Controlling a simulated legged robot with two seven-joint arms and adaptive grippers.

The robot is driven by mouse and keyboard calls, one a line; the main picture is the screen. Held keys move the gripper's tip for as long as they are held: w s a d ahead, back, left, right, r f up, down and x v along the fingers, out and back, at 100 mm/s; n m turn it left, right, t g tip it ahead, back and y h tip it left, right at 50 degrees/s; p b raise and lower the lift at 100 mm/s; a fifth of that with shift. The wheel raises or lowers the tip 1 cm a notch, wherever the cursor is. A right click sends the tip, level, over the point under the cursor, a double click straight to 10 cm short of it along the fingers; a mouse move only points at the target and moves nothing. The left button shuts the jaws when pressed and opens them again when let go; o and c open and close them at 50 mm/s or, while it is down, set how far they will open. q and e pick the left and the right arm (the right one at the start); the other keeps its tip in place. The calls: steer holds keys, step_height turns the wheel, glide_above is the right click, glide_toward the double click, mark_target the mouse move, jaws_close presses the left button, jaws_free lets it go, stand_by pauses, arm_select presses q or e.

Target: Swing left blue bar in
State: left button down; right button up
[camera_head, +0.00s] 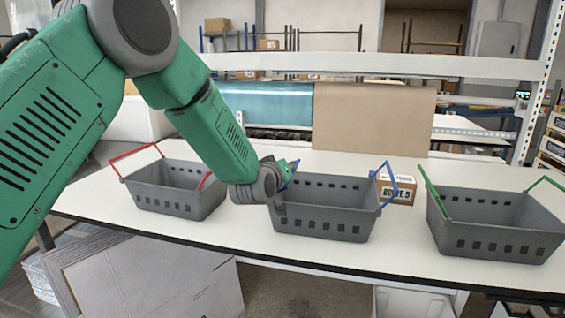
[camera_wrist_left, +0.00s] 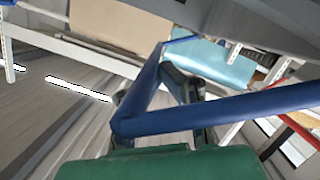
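The middle grey basket (camera_head: 325,222) stands on the white table with blue bars at its two ends. Its left blue bar (camera_head: 291,174) is mostly hidden behind my left gripper (camera_head: 280,195). In the left wrist view the blue bar (camera_wrist_left: 225,112) crosses close in front of the dark fingers of my left gripper (camera_wrist_left: 187,92). I cannot tell whether the fingers touch it or how far apart they are. The right blue bar (camera_head: 388,184) stands up and leans outward at the basket's right end. My right gripper is not in view.
A grey basket with red bars (camera_head: 175,198) stands to the left and one with green bars (camera_head: 497,228) to the right. A cardboard box (camera_head: 398,189) sits behind the middle basket's right end. The white table (camera_head: 405,240) is clear between the baskets.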

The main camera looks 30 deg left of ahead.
arm_select(q)
steer(key=shift+w+d+f+m, duration=0.1)
steer(key=shift+d+f+m, duration=0.2)
steer(key=shift+m, duration=0.3)
steer(key=s+d+r+p, duration=0.1)
steer(key=s+d+r, duration=0.1)
steer(key=s+r, duration=0.4)
steer(key=s, duration=0.3)
steer(key=shift+s, duration=0.15)
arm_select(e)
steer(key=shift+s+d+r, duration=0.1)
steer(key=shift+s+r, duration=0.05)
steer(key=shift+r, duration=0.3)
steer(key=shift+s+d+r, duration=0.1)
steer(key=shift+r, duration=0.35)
arm_select(q)
steer(key=shift+d+r, duration=0.1)
steer(key=shift+d, duration=0.25)
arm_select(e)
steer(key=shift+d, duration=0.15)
